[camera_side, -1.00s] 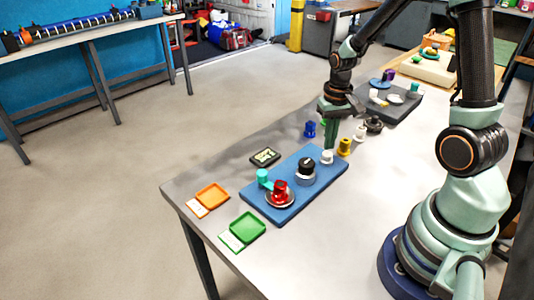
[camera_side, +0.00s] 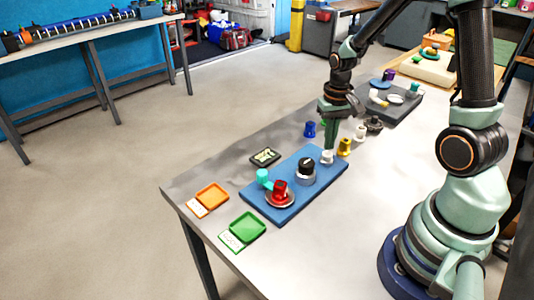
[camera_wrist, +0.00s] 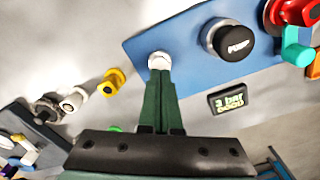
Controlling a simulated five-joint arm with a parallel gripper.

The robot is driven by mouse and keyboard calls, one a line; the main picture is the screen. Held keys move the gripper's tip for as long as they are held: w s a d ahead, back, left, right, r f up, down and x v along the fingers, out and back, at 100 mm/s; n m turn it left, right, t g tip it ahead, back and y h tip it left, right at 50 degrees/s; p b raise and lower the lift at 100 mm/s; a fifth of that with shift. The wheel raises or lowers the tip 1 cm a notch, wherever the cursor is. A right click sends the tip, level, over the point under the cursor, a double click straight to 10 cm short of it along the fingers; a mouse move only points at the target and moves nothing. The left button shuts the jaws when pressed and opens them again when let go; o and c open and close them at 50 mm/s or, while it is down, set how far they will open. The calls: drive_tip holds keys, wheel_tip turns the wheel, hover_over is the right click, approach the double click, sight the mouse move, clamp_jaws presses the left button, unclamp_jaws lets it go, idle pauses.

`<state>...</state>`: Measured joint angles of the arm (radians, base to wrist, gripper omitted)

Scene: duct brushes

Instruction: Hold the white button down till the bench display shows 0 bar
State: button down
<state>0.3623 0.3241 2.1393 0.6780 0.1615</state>
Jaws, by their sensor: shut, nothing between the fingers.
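The white button (camera_side: 327,157) sits at the back right end of the blue board (camera_side: 268,201). My gripper (camera_side: 329,148) is shut and empty, with its green fingertips pointing down at the top of the button. In the wrist view the closed fingertips (camera_wrist: 160,72) overlap the edge of the white button (camera_wrist: 159,59) and seem to touch it. How far it is pressed cannot be told. The small dark display (camera_wrist: 231,98) lies beside the board and reads what looks like "3 bar", with a less clear line below. It also shows in the side view (camera_side: 265,157).
A yellow fitting (camera_side: 344,147) and a blue one (camera_side: 310,129) stand nearby. Orange (camera_side: 212,196) and green (camera_side: 247,226) trays lie at the front left.

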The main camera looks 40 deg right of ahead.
drive_tip(key=shift+f, duration=0.25)
drive_tip(key=shift+f, duration=0.9)
idle(1.9)
drive_tip(key=shift+r, duration=3.55)
drive_tip(key=shift+r, duration=0.1)
